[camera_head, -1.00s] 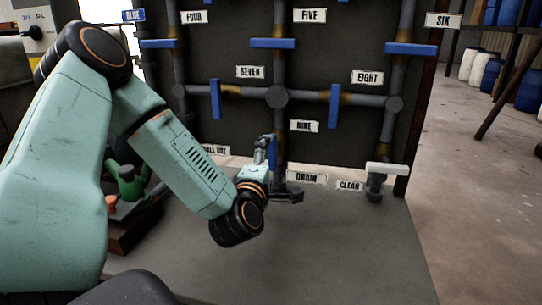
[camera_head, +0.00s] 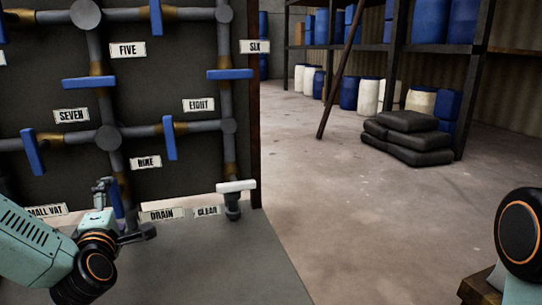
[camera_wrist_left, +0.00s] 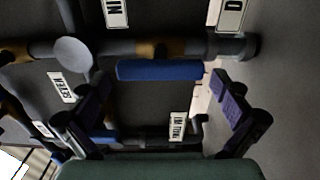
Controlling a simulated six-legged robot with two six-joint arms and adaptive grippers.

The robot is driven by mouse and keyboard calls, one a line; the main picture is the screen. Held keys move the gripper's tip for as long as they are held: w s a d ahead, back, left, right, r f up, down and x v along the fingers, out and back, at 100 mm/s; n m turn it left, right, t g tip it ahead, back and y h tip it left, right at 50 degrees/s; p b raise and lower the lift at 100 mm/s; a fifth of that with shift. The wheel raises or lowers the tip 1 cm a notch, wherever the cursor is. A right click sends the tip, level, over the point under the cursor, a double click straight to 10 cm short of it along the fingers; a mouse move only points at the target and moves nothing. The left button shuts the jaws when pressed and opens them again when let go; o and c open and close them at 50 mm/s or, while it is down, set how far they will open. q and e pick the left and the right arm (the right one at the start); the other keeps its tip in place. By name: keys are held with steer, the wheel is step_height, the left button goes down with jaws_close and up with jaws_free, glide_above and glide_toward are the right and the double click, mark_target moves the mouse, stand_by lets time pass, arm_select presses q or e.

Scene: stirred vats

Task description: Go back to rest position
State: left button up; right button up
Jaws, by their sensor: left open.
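My left gripper (camera_head: 125,209) is low at the left of the head view, in front of the valve panel (camera_head: 60,180). Its jaws are open around or close to a vertical blue handle (camera_head: 117,200) below the NINE label (camera_head: 146,163). In the left wrist view the two dark fingers stand wide apart (camera_wrist_left: 160,88), with a blue handle (camera_wrist_left: 160,70) between or just beyond them. Contact cannot be told. A part of my right arm shows at the right edge of the head view; its gripper is out of view.
Pipes with several blue handles (camera_head: 89,83) cover the panel. A grey surface (camera_head: 220,265) lies below. Open floor (camera_head: 350,200) is to the right, with black sacks (camera_head: 408,137) and barrel shelves behind.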

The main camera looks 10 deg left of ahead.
arm_select(q)
steer(key=x, duration=0.3)
steer(key=shift+m, duration=0.4)
